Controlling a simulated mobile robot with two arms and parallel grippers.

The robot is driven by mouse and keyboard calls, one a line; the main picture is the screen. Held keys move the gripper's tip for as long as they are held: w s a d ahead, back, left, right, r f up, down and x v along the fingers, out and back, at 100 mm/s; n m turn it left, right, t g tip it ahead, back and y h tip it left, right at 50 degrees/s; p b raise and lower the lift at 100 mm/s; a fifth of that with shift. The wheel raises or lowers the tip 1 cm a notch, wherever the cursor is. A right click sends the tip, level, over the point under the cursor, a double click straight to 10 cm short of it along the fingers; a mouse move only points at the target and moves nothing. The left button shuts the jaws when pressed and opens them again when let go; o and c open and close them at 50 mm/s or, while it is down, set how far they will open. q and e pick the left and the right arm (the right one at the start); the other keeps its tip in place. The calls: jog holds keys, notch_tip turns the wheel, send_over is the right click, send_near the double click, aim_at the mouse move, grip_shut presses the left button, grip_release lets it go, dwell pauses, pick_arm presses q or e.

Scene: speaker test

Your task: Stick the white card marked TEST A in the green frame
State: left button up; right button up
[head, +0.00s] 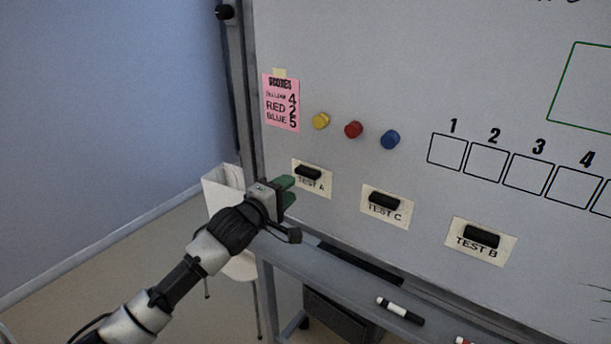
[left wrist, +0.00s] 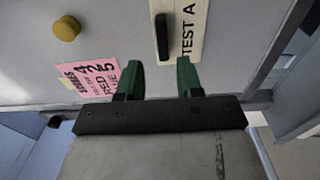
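The white card marked TEST A (head: 323,189) is flat on the whiteboard, at the left of a row of cards, with a black handle (head: 308,172) on it. It also shows in the left wrist view (left wrist: 193,32), with its black handle (left wrist: 162,36) beyond the fingertips. The green frame (head: 553,100) is drawn on the board at the upper right and is cut off by the picture edge. My left gripper (head: 291,191) is just left of and below the card. Its green fingers are apart and empty in the left wrist view (left wrist: 158,78). My right gripper is not in view.
Cards TEST C (head: 399,215) and TEST B (head: 508,252) are to the right. Yellow (head: 320,121), red (head: 353,129) and blue (head: 390,139) magnets and a pink score sheet (head: 281,101) are above. A ledge with a marker (head: 400,311) runs below.

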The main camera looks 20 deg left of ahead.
aim_at(304, 174)
pick_arm(q)
jog(key=x, duration=0.1)
jog(key=b+x, duration=0.1)
jog(key=x, duration=0.3)
jog(key=shift+w+a+f+b, duration=0.2)
jog(key=shift+w+a+b, duration=0.1)
jog(key=shift+x, duration=0.95)
jog(key=shift+d, duration=0.1)
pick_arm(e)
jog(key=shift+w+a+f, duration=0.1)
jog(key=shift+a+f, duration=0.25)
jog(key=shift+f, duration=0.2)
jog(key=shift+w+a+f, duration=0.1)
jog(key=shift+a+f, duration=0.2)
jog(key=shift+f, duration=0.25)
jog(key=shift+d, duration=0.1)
pick_arm(q)
jog(key=c, duration=0.3)
grip_shut()
jog(key=shift+r+p, duration=0.1)
jog(key=shift+p, duration=0.3)
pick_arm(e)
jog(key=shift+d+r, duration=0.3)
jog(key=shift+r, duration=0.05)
